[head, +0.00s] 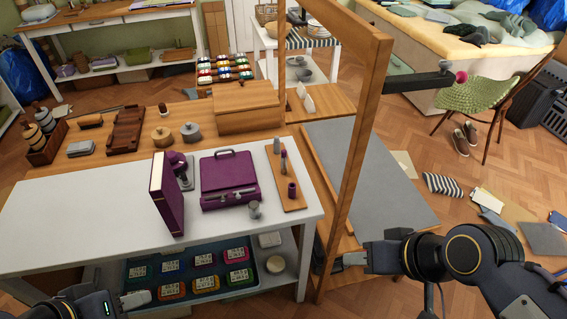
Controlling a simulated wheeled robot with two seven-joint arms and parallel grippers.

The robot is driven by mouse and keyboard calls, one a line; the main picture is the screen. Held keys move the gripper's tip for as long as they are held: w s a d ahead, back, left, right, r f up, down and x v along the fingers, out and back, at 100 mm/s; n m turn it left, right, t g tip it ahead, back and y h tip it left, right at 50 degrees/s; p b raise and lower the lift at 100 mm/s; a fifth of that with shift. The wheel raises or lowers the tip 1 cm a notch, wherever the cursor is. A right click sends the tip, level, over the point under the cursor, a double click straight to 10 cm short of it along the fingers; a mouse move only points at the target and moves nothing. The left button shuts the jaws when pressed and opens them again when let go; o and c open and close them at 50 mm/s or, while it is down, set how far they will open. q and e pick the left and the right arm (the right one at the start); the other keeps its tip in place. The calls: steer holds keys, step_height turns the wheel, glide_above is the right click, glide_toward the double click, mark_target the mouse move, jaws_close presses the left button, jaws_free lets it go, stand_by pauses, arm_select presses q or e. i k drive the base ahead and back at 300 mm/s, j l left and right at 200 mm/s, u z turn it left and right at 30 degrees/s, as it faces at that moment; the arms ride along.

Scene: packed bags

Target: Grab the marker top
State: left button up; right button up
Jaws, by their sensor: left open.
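I cannot surely pick out a marker top. Small upright pieces stand on a narrow wooden board (290,205) at the right of the white table: a purple cylinder (292,191), a slim greyish piece (284,162) and another small piece (276,146). A small grey cup-like piece (254,209) stands on the table in front of the purple case. My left gripper (138,299) is open at the lower left, in front of the table and away from these pieces. My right gripper (345,262) is beside the wooden post, right of the table; its jaw opening is unclear.
A wooden post (358,140) rises between the table and my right arm. Colourful packs fill a tray (133,275) below. The table's left part is clear.

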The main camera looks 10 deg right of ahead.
mark_target(253, 206)
steer(key=i+j, duration=0.15)
steer(key=j, duration=0.25)
steer(key=i+j, duration=0.15)
steer(key=j, duration=0.25)
steer(key=i+j+z, duration=0.1)
steer(key=j, duration=0.25)
